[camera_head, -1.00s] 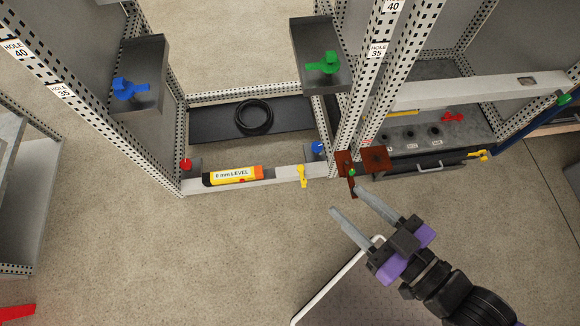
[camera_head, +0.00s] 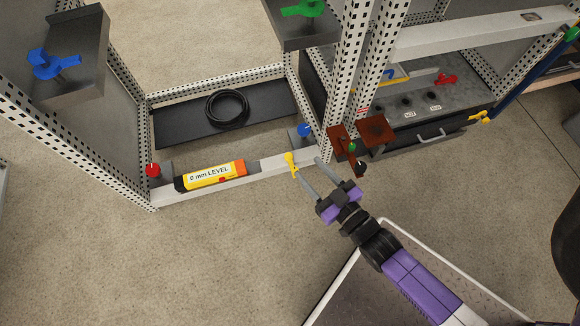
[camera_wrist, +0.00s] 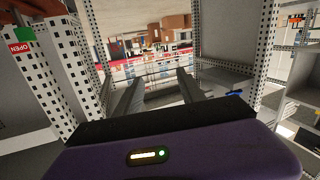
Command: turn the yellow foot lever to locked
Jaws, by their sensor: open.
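The yellow foot lever (camera_head: 291,165) sits on the front face of the low white sill, right of the level, with its handle hanging roughly downward. My gripper (camera_head: 308,168) is open, its two grey fingers pointing toward the sill. The left fingertip is close to the lever in the head view; I cannot tell whether it touches. The right fingertip is to the right of the lever. In the wrist view the two fingers of my gripper (camera_wrist: 155,90) are apart, with nothing seen between them; the lever cannot be made out there.
A yellow and orange level (camera_head: 210,175) lies on the sill (camera_head: 262,170). A red knob (camera_head: 152,170) and a blue knob (camera_head: 304,130) are near its ends.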

